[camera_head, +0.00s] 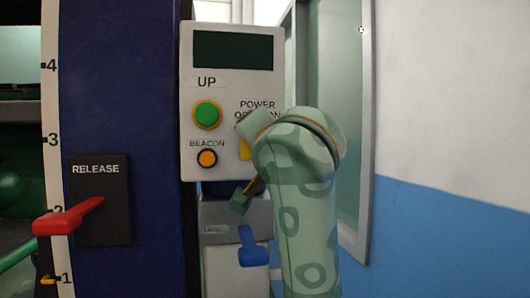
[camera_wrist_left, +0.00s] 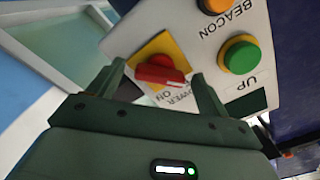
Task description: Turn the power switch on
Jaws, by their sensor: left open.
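The power switch is a red knob (camera_wrist_left: 160,74) on a yellow square plate (camera_wrist_left: 158,48), on the white control panel (camera_head: 187,100). In the left wrist view its handle lies nearly crosswise. In the head view my arm hides the knob, and only an edge of the yellow plate (camera_head: 245,150) shows. My left gripper (camera_wrist_left: 159,70) is open, with one finger on each side of the knob. I cannot tell whether either finger touches it. My right gripper is not in view.
On the panel are a green UP button (camera_head: 207,114), an orange BEACON button (camera_head: 207,158) and a dark screen (camera_head: 233,50). A blue lever (camera_head: 252,248) is below. A red RELEASE lever (camera_head: 70,216) is at the left. A framed window (camera_head: 335,80) stands at the right.

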